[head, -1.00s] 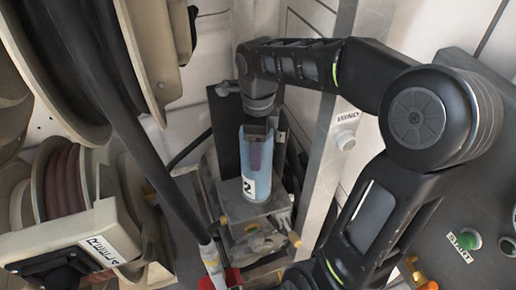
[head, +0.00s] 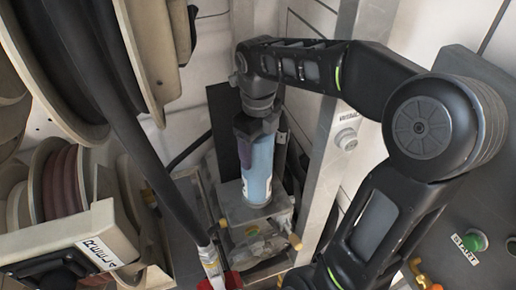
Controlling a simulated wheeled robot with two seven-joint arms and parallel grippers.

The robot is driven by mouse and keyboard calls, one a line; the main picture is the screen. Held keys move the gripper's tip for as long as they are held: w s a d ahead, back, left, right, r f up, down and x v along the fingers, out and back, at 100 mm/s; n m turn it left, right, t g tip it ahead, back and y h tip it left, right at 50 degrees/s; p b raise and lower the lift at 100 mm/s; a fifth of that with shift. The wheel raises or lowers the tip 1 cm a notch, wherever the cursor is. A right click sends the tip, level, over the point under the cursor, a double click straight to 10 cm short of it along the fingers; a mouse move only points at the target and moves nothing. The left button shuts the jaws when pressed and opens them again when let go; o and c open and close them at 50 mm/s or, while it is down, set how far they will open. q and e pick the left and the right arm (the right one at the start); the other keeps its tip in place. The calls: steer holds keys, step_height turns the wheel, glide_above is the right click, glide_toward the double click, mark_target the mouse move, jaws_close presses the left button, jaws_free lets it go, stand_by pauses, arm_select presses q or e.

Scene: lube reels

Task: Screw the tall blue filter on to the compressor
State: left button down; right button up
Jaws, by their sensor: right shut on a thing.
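The tall blue filter (head: 259,172) stands upright on top of the grey compressor (head: 252,214) in the middle of the view. My right gripper (head: 256,122) comes down from above and is shut on the upper part of the filter. The arm's wrist hides the filter's top. The filter's lower end meets the compressor's top plate, but I cannot tell how far the threads are engaged. My left gripper is not in view.
Large hose reels (head: 70,190) fill the left side, and a thick black hose (head: 140,130) hangs in front of them. A grey post (head: 335,130) stands right of the compressor. A panel with a green START button (head: 474,241) is at the lower right.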

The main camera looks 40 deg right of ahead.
steer(key=o, duration=2)
steer(key=shift+o, duration=0.3)
step_height(320, 180, up, 5)
steer(key=p, duration=0.3)
steer(key=shift+p, duration=0.4)
steer(key=n+p, duration=0.1)
steer(key=n, duration=1.7)
steer(key=shift+n+p, duration=0.3)
steer(key=shift+p, duration=0.05)
